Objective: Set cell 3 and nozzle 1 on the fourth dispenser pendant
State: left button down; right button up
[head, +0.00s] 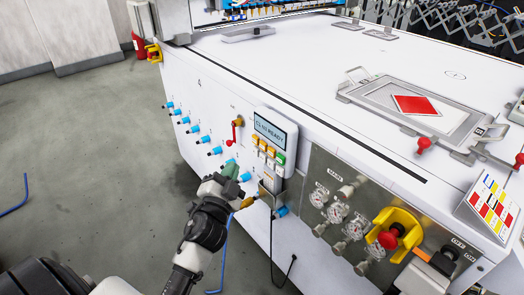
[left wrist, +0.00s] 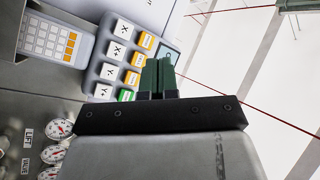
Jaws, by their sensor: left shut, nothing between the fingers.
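The dispenser pendant (head: 275,150) hangs on the white front panel of the machine. Its screen (head: 270,129) ends in "READY"; the small characters before that are hard to read. Below the screen are yellow, white and green keys. In the left wrist view the keypad (left wrist: 110,72) shows white axis keys, orange keys and a green key (left wrist: 126,95). My left gripper (head: 231,170) has its green fingers shut and empty, left of and below the pendant's keys. In the left wrist view its fingertips (left wrist: 158,68) overlap the keypad's edge; contact is unclear.
Blue-capped fittings (head: 215,151) run in a row along the panel. A red-handled valve (head: 232,130) sits left of the pendant. Gauges (head: 337,212) and a red stop button in a yellow guard (head: 390,238) are at right. A cable hangs below the pendant. The floor at left is mostly clear.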

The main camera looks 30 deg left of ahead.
aim_at(263, 146)
pick_arm(q)
jog(key=s+y, duration=0.1)
jog(key=s+a+r+y, duration=0.1)
jog(key=y, duration=0.1)
jog(key=shift+a+r+g, duration=0.1)
jog(key=shift+a+g, duration=0.2)
jog(key=shift+g, duration=0.1)
pick_arm(e)
jog(key=v, duration=0.2)
jog(key=shift+r, duration=0.3)
pick_arm(q)
jog(key=shift+w, duration=0.1)
jog(key=shift+w+d+b, duration=0.2)
jog(key=shift+w+d, duration=0.35)
jog(key=shift+w, duration=0.8)
jog(key=shift+w+d+b, duration=0.2)
jog(key=shift+w+d, duration=0.35)
jog(key=shift+w, duration=0.8)
jog(key=shift+w+d+b, duration=0.2)
jog(key=shift+w+d, duration=0.35)
jog(key=shift+w, duration=0.8)
pick_arm(e)
jog(key=shift+v, duration=1.5)
jog(key=shift+s+d, duration=0.1)
pick_arm(q)
jog(key=shift+w, duration=0.1)
pick_arm(e)
jog(key=shift+f, duration=0.15)
